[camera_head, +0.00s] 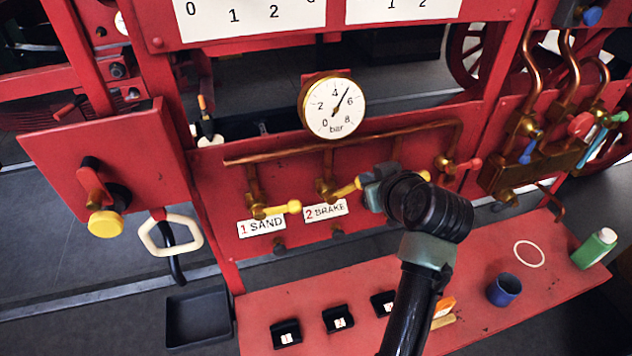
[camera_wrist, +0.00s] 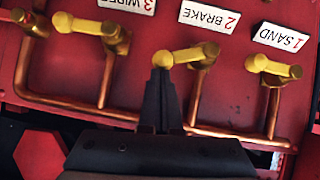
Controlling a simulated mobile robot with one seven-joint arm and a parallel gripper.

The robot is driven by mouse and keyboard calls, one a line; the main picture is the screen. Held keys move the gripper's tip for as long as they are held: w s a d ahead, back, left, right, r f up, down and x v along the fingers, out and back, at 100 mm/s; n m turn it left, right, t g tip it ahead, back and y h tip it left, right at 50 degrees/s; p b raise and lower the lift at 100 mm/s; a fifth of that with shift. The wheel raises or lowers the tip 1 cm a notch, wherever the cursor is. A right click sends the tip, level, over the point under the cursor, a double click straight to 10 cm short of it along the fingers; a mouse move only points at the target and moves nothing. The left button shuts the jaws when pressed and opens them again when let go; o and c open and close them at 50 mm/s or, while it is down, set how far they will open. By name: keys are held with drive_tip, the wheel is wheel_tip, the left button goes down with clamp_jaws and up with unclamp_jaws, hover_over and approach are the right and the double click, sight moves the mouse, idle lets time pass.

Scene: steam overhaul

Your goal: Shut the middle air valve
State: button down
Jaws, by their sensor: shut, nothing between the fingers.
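The middle air valve (camera_head: 325,190), labelled 2 BRAKE, sits on a red panel between two others on copper pipes. Its yellow handle (camera_wrist: 182,55) lies crosswise to its pipe in the wrist view, slightly tilted. My gripper (camera_wrist: 163,72) is shut and empty, its fingertips at the free end of that handle; I cannot tell whether they touch. In the head view my gripper (camera_head: 372,190) is right of the valve and its fingers are mostly hidden. The sand valve (camera_head: 258,208) is to the left. The third valve (camera_wrist: 95,28) shows in the wrist view, with a crosswise yellow handle.
A pressure gauge (camera_head: 333,107) stands above the valves. A red-handled valve (camera_head: 446,165) is to the right. Below, a red shelf (camera_head: 270,305) bears small black holders, a blue cup (camera_head: 503,290) and a green bottle (camera_head: 595,248). A white-ringed lever (camera_head: 172,236) hangs left.

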drive_tip(key=f, duration=0.1)
drive_tip(key=d+y+b, duration=0.1)
drive_tip(key=f+m+b, duration=0.1)
drive_tip(key=shift+w+d+f+g+y, duration=0.2)
drive_tip(key=shift+w+f+g+y, duration=0.1)
drive_tip(key=shift+w+y, duration=0.1)
idle(0.3)
idle(0.4)
